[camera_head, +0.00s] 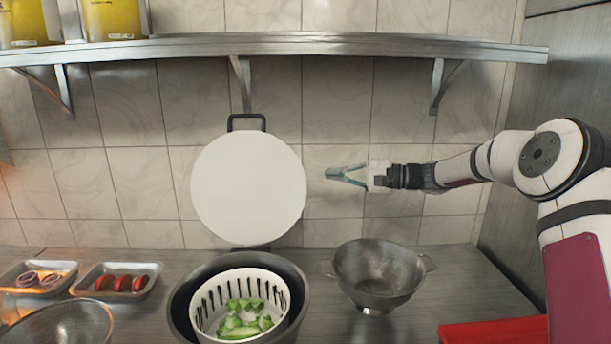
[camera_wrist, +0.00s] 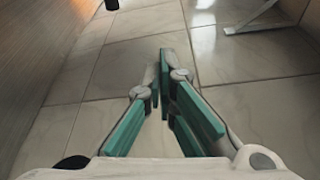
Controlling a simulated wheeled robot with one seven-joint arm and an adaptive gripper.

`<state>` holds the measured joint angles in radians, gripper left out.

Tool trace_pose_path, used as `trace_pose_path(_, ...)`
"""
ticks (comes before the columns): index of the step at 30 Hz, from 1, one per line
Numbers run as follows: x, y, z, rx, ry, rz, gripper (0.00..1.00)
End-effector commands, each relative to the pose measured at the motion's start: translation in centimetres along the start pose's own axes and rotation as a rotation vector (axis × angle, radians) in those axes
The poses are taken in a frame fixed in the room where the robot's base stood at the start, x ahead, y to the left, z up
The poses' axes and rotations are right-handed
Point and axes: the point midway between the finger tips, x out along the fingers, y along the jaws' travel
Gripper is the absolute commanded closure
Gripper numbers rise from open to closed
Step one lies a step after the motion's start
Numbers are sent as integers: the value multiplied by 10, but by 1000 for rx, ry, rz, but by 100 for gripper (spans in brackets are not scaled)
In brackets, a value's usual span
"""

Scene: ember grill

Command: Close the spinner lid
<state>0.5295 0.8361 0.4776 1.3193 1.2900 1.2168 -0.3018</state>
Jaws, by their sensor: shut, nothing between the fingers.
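The spinner lid (camera_head: 248,188) is a large white disc with a black handle on its top edge. It stands upright, open, behind the spinner bowl (camera_head: 180,304). The dark bowl holds a white slotted basket (camera_head: 207,299) with green vegetable pieces (camera_head: 244,322) in it. My gripper (camera_head: 328,174) is to the right of the lid, at about mid-height of the disc, and appears apart from it. Its green fingers are shut and empty; they also show in the wrist view (camera_wrist: 164,100), where neither lid nor bowl is seen.
A metal colander (camera_head: 378,272) stands right of the spinner, below my gripper. A red object (camera_head: 492,331) lies at the front right. Two small trays, with onion rings (camera_head: 39,279) and red slices (camera_head: 122,283), and a metal bowl (camera_head: 60,325) are at the left. A steel shelf (camera_head: 300,45) runs above.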

Motion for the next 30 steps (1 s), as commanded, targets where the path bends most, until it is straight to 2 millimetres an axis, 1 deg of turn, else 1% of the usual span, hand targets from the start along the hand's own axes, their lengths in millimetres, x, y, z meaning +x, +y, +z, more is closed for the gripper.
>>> trace_pose_path(5, 24, 0, 2, 2, -5, -1, 100)
trace_pose_path(15, 91, 0, 3, 0, -6, 0, 100)
trace_pose_path(17, 101, 1, 2, 1, -4, 1, 100)
trace_pose_path(19, 92, -2, 15, 3, -1, 3, 100)
trace_pose_path(21, 89, -3, 24, 2, -1, 2, 100)
trace_pose_path(24, 87, -1, 33, 2, -2, 2, 100)
trace_pose_path(30, 84, 0, 39, 1, -2, 2, 100)
